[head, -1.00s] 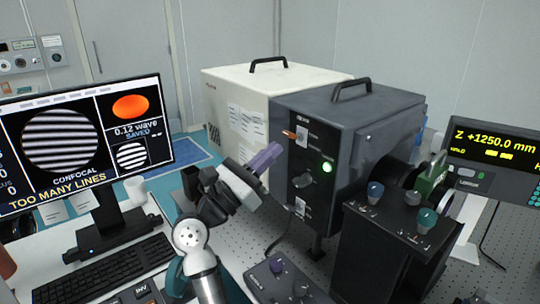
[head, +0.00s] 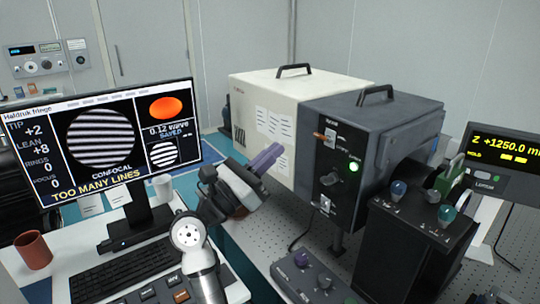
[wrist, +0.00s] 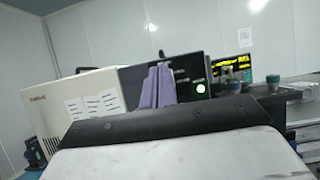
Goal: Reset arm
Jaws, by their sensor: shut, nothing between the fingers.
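The fingers lie together, shut and empty, and point up and to the right. They also show in the wrist view (wrist: 157,86), upright against the white and dark boxes. My gripper looks apart from the box, but the exact gap cannot be told.
A monitor (head: 100,142) and keyboard (head: 125,262) stand at the left, with a brown cup (head: 33,250). A white box (head: 265,105) stands behind. A knobbed black stand (head: 415,240) and a readout (head: 507,160) are at the right. A small knob box (head: 318,280) sits in front.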

